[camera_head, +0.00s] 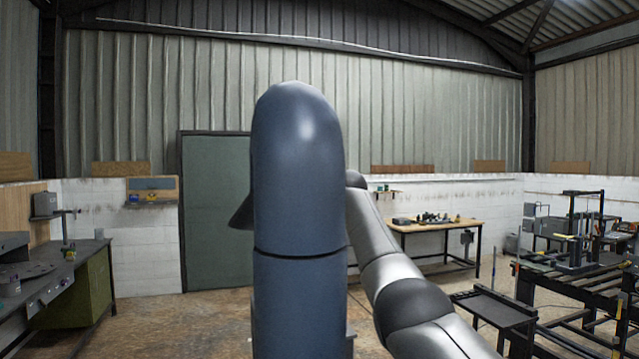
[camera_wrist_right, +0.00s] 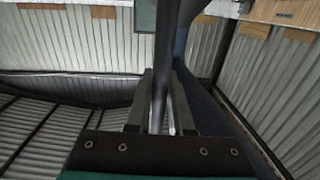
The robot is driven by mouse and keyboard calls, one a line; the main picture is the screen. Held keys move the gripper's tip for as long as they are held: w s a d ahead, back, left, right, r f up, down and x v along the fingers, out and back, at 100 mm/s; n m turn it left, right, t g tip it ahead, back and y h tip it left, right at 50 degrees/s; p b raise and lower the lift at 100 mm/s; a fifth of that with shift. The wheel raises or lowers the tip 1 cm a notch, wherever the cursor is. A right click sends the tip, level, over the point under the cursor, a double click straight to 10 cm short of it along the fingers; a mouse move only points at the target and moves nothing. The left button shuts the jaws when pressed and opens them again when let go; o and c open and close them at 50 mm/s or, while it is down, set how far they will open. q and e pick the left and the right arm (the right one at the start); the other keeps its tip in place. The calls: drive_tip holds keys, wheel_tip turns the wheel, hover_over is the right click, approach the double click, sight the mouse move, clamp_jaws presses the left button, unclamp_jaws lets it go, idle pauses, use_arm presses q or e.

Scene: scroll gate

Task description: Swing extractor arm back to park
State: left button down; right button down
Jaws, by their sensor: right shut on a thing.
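The extractor arm (camera_head: 299,190) is a thick blue-grey tube with a rounded top and a dark seam. It stands upright, large and close, in the middle of the head view. A dark wedge-shaped edge shows at its left side. My right arm comes in from the lower right and passes behind the tube, which hides its hand. In the right wrist view my right gripper (camera_wrist_right: 164,108) is shut on a thin grey bar (camera_wrist_right: 162,70) between its two fingers. The blue-grey tube (camera_wrist_right: 212,105) runs just right of the fingers. My left gripper is not in view.
A green door (camera_head: 215,210) is in the back wall behind the tube. A workbench (camera_head: 70,275) stands at the left. A wooden table (camera_head: 440,227) stands at the back right. A dark rack and a low trolley (camera_head: 492,305) stand at the right. Open floor lies between.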

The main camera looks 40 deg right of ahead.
drive_tip(key=shift+w+a, duration=0.2)
drive_tip(key=shift+a, duration=0.25)
drive_tip(key=c, duration=1.1)
unclamp_jaws()
drive_tip(key=shift+s+r, duration=0.1)
drive_tip(key=shift+r, duration=0.05)
drive_tip(key=shift+c, duration=0.2)
drive_tip(key=shift+o, duration=0.7)
drive_tip(key=shift+s+a+r, duration=0.15)
drive_tip(key=shift+s+a, duration=0.1)
drive_tip(key=shift+o, duration=0.8)
drive_tip(key=shift+s, duration=0.1)
drive_tip(key=shift+o, duration=0.2)
drive_tip(key=b+v, duration=0.9)
drive_tip(key=v, duration=0.5)
drive_tip(key=shift+s, duration=0.45)
